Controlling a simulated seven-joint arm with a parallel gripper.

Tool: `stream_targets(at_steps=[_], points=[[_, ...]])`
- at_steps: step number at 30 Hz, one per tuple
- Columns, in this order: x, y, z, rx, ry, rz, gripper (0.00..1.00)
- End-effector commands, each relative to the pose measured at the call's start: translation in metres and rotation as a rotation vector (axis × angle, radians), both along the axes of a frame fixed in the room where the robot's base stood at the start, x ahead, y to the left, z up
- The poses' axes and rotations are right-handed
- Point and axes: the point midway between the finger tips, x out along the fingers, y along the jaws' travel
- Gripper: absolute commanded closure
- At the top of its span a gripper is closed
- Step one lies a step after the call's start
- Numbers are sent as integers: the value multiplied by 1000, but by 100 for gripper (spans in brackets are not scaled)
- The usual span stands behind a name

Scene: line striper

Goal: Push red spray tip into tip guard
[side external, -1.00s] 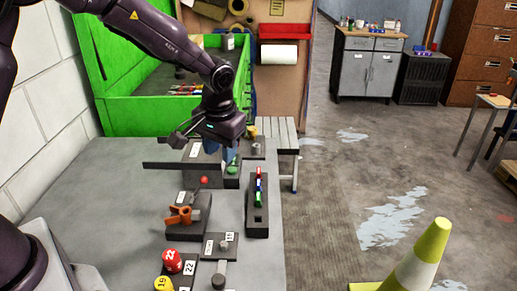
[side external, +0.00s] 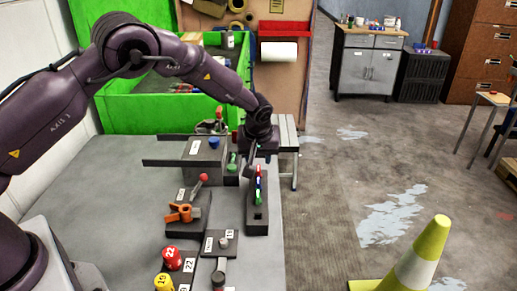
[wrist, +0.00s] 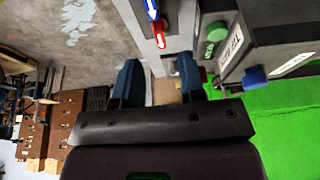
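A black rack (side external: 257,218) holds a row of small spray tips. The red spray tip (side external: 258,170) is at the far end, with a blue tip (side external: 258,184) and a green tip (side external: 258,198) nearer. The red tip also shows in the wrist view (wrist: 160,39), beyond my fingertips. An orange part (side external: 180,213), apparently the tip guard, sits on a dark block left of the rack, beside a red-knobbed lever (side external: 203,178). My gripper (side external: 251,164) is at the far end of the rack, close to the red tip. In the wrist view its blue-grey fingers (wrist: 160,82) are apart with nothing seen between them.
A dark box with a blue cap (side external: 214,142) and green cap (side external: 232,157) stands just left of my gripper. Red (side external: 172,258) and yellow (side external: 163,283) round pieces and a labelled block (side external: 220,243) are at the near side. Bare grey tabletop (side external: 110,205) lies left.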

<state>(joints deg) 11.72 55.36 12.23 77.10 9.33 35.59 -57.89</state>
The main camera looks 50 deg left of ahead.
Motion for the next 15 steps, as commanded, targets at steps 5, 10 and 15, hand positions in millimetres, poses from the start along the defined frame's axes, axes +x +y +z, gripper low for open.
stream_targets(at_steps=[5,10,15], points=[[4,5,-22,0,3,0,63],[9,10,-40,0,3,0,63],[13,13,-52,0,2,-1,63]])
